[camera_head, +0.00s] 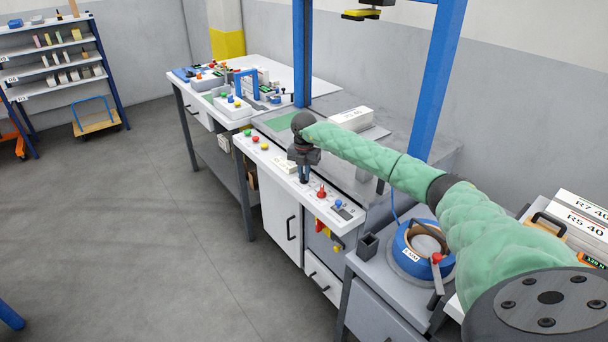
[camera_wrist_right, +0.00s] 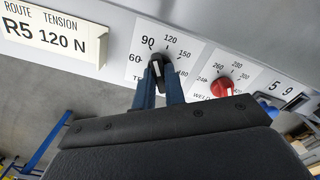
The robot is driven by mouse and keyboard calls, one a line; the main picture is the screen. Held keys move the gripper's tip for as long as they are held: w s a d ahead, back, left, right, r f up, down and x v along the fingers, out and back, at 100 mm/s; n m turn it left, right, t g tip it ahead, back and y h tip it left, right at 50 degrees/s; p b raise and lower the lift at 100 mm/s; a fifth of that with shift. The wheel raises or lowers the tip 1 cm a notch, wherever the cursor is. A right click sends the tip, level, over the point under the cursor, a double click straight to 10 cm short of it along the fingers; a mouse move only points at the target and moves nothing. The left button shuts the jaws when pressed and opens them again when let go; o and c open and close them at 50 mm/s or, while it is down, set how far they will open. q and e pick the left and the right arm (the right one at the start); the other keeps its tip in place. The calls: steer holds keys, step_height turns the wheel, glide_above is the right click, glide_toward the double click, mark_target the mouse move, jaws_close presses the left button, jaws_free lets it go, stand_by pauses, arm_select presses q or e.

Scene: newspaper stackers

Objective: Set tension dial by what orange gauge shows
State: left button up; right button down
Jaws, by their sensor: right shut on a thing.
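In the wrist view, my right gripper (camera_wrist_right: 160,82) is shut on the black tension dial (camera_wrist_right: 157,66), one blue finger on each side. Marks of 60, 90, 120, 150 and 180 ring the dial. A white line shows on the knob, but I cannot tell which mark it points to. A card (camera_wrist_right: 52,34) left of it reads "R5 120 N" under "ROUTE TENSION". In the head view, my right gripper (camera_head: 304,178) points down at the white panel. An orange gauge (camera_head: 593,261) with a green readout is at the far right, its number too small to read surely. My left gripper is not visible.
A red knob (camera_wrist_right: 222,87) with its own scale sits right of the dial. Coloured buttons (camera_head: 256,139) line the panel's left end. A blue tape roll (camera_head: 404,248) stands on the near side table. Blue posts (camera_head: 440,80) rise behind.

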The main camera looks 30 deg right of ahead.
steer(key=m, duration=0.4)
steer(key=shift+m, duration=0.7)
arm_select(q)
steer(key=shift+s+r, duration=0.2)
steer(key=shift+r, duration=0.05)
arm_select(e)
steer(key=shift+m, duration=0.3)
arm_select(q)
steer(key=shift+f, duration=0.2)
arm_select(e)
steer(key=shift+m, duration=0.3)
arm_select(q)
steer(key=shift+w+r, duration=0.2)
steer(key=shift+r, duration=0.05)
arm_select(e)
steer(key=c, duration=1.5)
jaws_free()
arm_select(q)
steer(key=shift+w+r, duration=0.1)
arm_select(e)
steer(key=shift+o, duration=0.2)
